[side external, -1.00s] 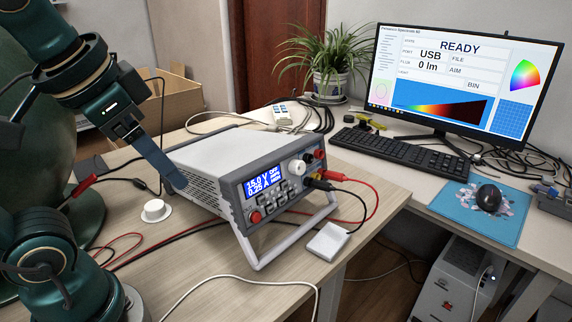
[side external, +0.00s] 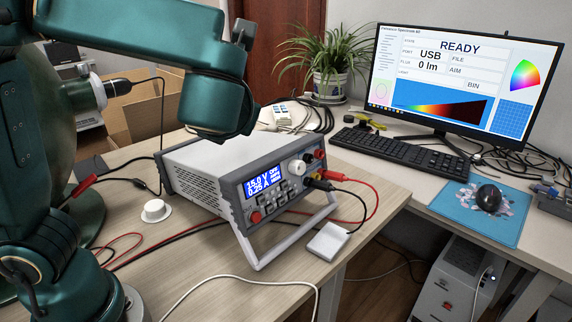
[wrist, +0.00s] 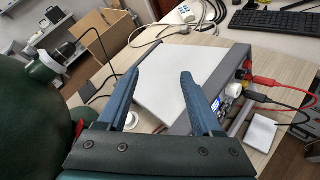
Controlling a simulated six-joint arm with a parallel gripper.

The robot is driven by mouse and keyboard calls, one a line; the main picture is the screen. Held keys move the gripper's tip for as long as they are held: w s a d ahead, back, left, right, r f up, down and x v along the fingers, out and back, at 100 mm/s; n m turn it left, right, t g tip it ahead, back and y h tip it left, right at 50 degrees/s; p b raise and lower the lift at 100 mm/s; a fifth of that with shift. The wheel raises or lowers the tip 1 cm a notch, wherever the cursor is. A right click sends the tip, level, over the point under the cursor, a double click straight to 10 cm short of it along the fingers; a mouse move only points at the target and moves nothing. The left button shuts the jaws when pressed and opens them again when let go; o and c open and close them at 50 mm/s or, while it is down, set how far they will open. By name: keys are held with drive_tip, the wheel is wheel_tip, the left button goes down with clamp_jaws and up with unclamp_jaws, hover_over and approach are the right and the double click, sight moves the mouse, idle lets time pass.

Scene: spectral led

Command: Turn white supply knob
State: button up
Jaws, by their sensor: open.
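The power supply (side external: 205,160) is a grey-and-white box on the wooden table, its front propped up on a bail stand. Its white knob (side external: 298,168) is on the upper right of the front panel, right of the lit blue display (side external: 262,184). In the wrist view the knob (wrist: 232,88) shows small, to the right of the fingers. My gripper (wrist: 160,78) is open and empty, with the supply's white top beyond and between its two blue fingers. In the side view my arm hides the gripper. I see no contact with the knob.
Red and black leads (side external: 365,195) plug in right of the knob. A small white box (side external: 328,241) lies before the supply, and a round white button-like part (side external: 155,210) stands left. A keyboard (side external: 407,156) and monitor (side external: 465,80) are on the other desk.

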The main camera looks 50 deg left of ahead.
drive_tip(key=w+d+r+m+t+h, duration=0.1)
drive_tip(key=w+d+m+t, duration=0.2)
drive_tip(key=d+m, duration=0.3)
drive_tip(key=w+d+m+t, duration=0.3)
drive_tip(key=m+t, duration=0.1)
drive_tip(key=m, duration=0.4)
approach(300, 169)
drive_tip(key=x, duration=0.3)
drive_tip(key=shift+x, duration=2.55)
clamp_jaws()
